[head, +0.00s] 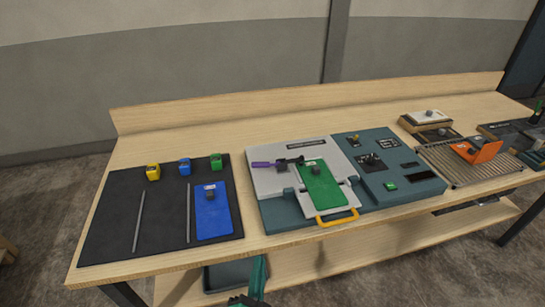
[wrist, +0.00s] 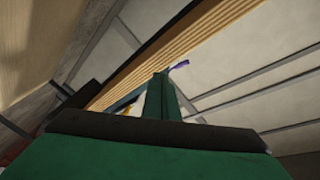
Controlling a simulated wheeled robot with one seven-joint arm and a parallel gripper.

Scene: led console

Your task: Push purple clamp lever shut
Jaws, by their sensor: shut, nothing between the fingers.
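The purple clamp lever (head: 266,164) lies on the light grey left part of the console (head: 262,180), pointing left from a dark clamp body (head: 290,161). The clamp body is beside a green board (head: 321,186) held in the console. In the wrist view a small purple piece, the lever (wrist: 181,65), shows just beyond the fingertips. My gripper (head: 260,262) is at the bottom of the head view, in front of the table edge and well apart from the lever. In the wrist view my gripper (wrist: 160,76) has its green fingers together and empty.
A yellow handle (head: 337,217) sticks out at the console's front. A dark mat (head: 110,218) on the left holds a blue board (head: 212,215), rods and coloured blocks. A ribbed tray (head: 458,170) with an orange piece (head: 486,151) stands right. Bare wood lies behind the console.

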